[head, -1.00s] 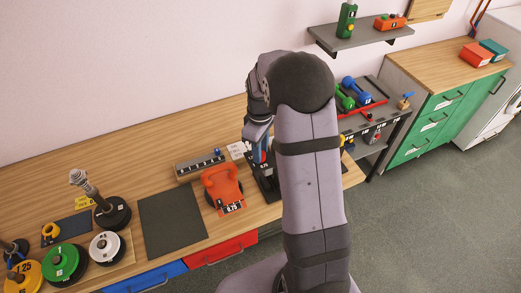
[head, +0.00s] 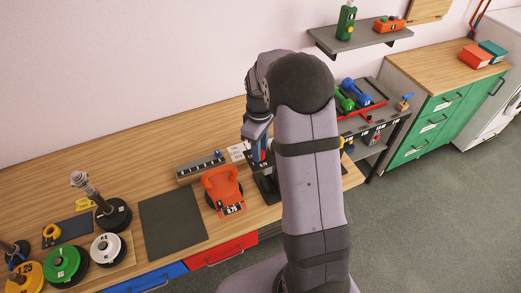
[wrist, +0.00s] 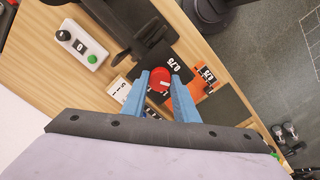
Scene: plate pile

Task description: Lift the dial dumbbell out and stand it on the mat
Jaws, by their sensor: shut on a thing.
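My gripper (wrist: 160,82) points down at the back of the bench, and in the head view it is mostly hidden by my own arm. Its two blue fingers are shut on the red dial (wrist: 159,76), which has a white pointer line. The dial sits over a black base with a white 0.75 label (wrist: 174,62). In the head view the red dial (head: 262,156) shows as a small patch, and the dumbbell's body is hidden there. The dark grey mat (head: 172,218) lies flat and empty on the bench, left of the orange kettlebell.
The orange kettlebell (head: 222,187) stands between the mat and my gripper. A grey strip with a blue knob (head: 200,165) lies behind it. Weight plates (head: 65,264) and a post (head: 96,195) stand at the left. A shelf rack with dumbbells (head: 356,92) is on the right.

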